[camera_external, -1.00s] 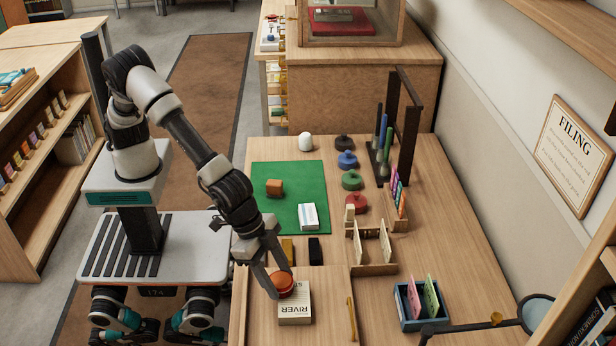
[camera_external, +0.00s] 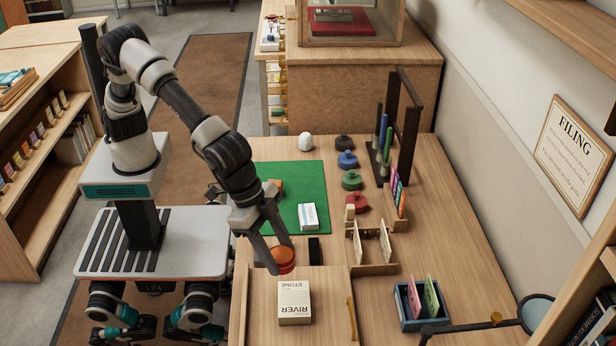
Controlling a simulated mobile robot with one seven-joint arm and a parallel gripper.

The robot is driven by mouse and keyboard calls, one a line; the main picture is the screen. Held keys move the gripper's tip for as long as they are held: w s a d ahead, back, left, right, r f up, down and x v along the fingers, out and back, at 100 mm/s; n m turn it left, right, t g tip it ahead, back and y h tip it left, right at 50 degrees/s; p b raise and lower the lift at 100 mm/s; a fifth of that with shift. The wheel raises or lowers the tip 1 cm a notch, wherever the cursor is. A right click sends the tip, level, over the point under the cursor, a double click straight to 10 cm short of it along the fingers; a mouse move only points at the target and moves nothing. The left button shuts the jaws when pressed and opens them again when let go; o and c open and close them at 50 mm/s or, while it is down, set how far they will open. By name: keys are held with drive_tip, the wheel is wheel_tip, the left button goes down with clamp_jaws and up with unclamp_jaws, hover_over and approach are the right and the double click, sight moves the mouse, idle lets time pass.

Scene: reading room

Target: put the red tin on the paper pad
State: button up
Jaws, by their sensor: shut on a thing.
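The red tin (camera_external: 283,264) is round and orange-red with a darker lower part. My gripper (camera_external: 280,257) is shut on it and holds it raised, in the air over the near left part of the desk. A small white block with a blue stripe (camera_external: 307,216) lies on the green mat (camera_external: 305,178), up and right of the tin; it may be the paper pad, but I cannot tell for sure. A cream block marked RIVER STONE (camera_external: 294,302) lies below the tin in the picture, apart from it. My forearm partly hides an orange block (camera_external: 278,186) on the mat.
A black block (camera_external: 314,249) stands close right of the tin. A wooden divider (camera_external: 372,250), a blue box with cards (camera_external: 422,305) and several round knobbed pieces (camera_external: 351,180) stand to the right. The mat's far half is mostly clear.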

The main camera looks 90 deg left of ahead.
sight(290, 271)
drive_tip(key=shift+w+d+r+p, duration=0.3)
drive_tip(key=shift+w+d+p, duration=0.2)
drive_tip(key=shift+p, duration=0.1)
drive_tip(key=shift+w+d+r+p, duration=0.25)
drive_tip(key=shift+w+d+p, duration=0.15)
drive_tip(key=shift+w+p, duration=0.15)
drive_tip(key=f, duration=0.6)
drive_tip(key=shift+w+d+b, duration=0.15)
drive_tip(key=shift+d+b, duration=0.05)
drive_tip(key=shift+b, duration=0.1)
drive_tip(key=shift+f+b, duration=0.3)
drive_tip(key=shift+f, duration=2.05)
drive_tip(key=o, duration=1.2)
drive_tip(key=shift+r, duration=0.35)
drive_tip(key=p+v, duration=0.1)
drive_tip(key=v, duration=1)
drive_tip(key=shift+r, duration=0.25)
